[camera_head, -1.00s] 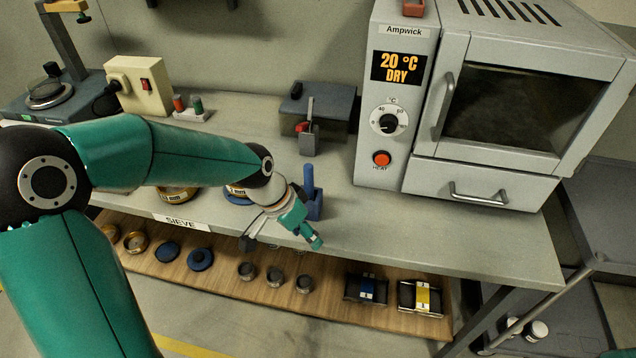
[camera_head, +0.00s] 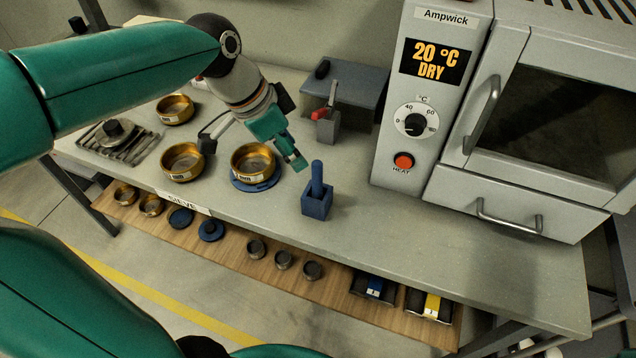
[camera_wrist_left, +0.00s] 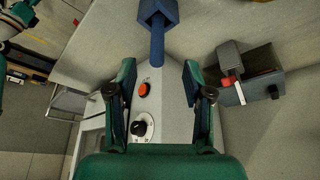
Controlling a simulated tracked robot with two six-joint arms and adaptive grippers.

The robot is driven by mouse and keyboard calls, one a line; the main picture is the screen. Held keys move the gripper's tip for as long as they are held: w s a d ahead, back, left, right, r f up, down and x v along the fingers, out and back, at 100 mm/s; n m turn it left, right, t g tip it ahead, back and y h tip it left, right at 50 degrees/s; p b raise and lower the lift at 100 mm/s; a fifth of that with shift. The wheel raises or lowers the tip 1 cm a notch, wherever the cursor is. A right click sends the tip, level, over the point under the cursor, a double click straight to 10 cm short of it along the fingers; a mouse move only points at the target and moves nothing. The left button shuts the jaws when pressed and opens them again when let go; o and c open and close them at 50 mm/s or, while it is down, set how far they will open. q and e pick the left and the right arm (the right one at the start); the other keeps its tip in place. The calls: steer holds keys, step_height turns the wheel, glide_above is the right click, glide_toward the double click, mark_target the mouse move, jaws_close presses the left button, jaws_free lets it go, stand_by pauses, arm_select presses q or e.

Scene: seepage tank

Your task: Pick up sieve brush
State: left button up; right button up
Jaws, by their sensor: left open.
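The sieve brush (camera_head: 317,178) shows as a blue handle standing upright in a blue square holder (camera_head: 317,207) on the bench; its lower part is hidden inside. My left gripper (camera_head: 292,155) is open and empty, just left of the handle in the head view, pointing down toward the right. In the left wrist view, the handle (camera_wrist_left: 157,45) comes down from the holder (camera_wrist_left: 160,9) and its end appears between the two spread fingertips of my left gripper (camera_wrist_left: 157,70). I cannot tell whether the end is within the jaws. My right gripper is not in view.
Brass sieves (camera_head: 182,161) stand left of the holder, one on a blue disc (camera_head: 258,184). A grey device with a red part (camera_head: 328,122) stands behind. The oven (camera_head: 430,110) stands to the right. A lower wooden shelf (camera_head: 235,257) holds small items. Bench front is clear.

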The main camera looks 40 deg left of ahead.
mark_target(317, 183)
arm_select(q)
steer(key=x, duration=1.2)
steer(key=shift+d+f+p, duration=0.3)
steer(key=shift+p, duration=0.05)
jaws_close()
